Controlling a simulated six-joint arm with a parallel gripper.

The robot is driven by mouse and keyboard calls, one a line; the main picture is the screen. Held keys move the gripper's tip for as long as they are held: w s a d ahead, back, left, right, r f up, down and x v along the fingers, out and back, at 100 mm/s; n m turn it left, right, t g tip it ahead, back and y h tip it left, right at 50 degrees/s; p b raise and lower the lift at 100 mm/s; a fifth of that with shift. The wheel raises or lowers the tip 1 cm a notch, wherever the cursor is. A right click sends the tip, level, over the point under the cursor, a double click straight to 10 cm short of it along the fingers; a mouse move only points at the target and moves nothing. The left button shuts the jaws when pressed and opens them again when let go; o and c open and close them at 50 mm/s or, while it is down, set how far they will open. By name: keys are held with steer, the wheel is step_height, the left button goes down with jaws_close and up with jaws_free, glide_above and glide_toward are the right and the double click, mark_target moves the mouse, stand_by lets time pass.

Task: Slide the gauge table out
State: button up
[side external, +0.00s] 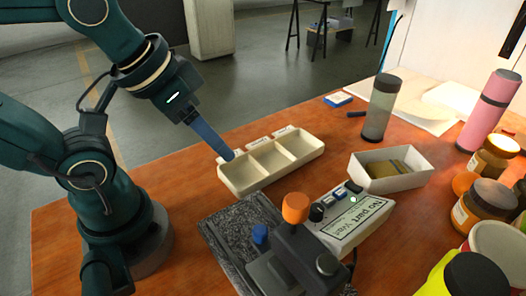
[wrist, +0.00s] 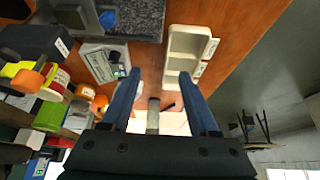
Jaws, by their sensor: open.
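A dark speckled stone slab (side external: 222,232) lies at the front middle of the bench and carries a dark grey gauge stand (side external: 300,258) with an orange knob (side external: 295,208). A blue knob (side external: 260,235) sits low beside the stand; I cannot tell for sure which part is the sliding table. In the wrist view the slab (wrist: 138,20) is at the top edge with the blue knob (wrist: 107,19) beside it. My gripper (side external: 227,155) is above the three-compartment tray, away from the gauge. Its blue fingers (wrist: 163,85) are apart with nothing held between them.
The cream tray (side external: 238,191) looks empty, behind the slab. A white control box (side external: 352,228) with a printed label stands right of the stand. Behind it are a white bin (side external: 400,183) with brass-coloured pieces, a grey-green cylinder (side external: 379,108) and a pink bottle (side external: 488,112). Jars crowd the right.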

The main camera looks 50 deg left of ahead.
steer(key=w+d+f+m+g, duration=0.2)
steer(key=w+d+m+g, duration=0.1)
steer(key=d, duration=0.2)
steer(key=m+g, duration=0.2)
glide_above(260, 230)
steer(key=f, duration=0.3)
steer(key=shift+w+a+f, duration=0.15)
steer(key=shift+w+f, duration=0.05)
steer(key=shift+f, duration=0.2)
steer(key=shift+s+f+g, duration=0.2)
steer(key=shift+f+g, duration=0.1)
steer(key=shift+f, duration=2.45)
jaws_close()
